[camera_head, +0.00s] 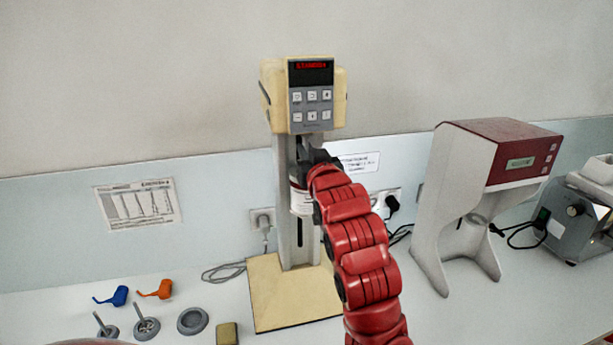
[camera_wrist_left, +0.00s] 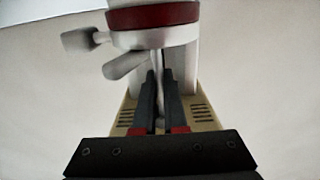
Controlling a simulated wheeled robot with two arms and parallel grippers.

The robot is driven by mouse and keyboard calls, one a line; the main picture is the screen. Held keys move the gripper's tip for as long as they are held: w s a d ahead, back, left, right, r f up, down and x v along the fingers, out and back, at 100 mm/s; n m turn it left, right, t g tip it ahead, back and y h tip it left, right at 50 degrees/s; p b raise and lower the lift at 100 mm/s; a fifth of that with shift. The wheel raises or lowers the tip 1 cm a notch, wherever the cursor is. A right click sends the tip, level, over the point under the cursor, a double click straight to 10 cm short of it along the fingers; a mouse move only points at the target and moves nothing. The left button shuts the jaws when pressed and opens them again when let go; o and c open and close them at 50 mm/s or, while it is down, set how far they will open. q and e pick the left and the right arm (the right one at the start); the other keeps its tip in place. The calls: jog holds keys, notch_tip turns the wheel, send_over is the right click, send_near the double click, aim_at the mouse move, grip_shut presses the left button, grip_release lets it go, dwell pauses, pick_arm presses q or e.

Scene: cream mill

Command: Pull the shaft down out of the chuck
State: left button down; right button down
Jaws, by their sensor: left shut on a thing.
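The cream mill (camera_head: 303,95) stands upright on its base plate, with a lit red display. My left gripper (camera_head: 306,160) reaches in just below the mill's head. In the left wrist view, the two dark fingers of my left gripper (camera_wrist_left: 160,100) are closed on the thin, light shaft (camera_wrist_left: 158,77). My right gripper is out of view.
The beige base plate (camera_head: 287,292) lies under the mill. A blue funnel-like piece (camera_head: 117,296), an orange one (camera_head: 158,290) and round grey parts (camera_head: 193,320) lie at the left. A white and red machine (camera_head: 465,190) stands at the right.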

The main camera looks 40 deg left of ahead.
pick_arm(q)
jog(key=c, duration=0.5)
grip_release()
jog(key=shift+s+d, duration=0.1)
jog(key=shift+d, duration=0.05)
jog(key=shift+v, duration=0.9)
jog(key=b+v, duration=0.1)
jog(key=v, duration=0.5)
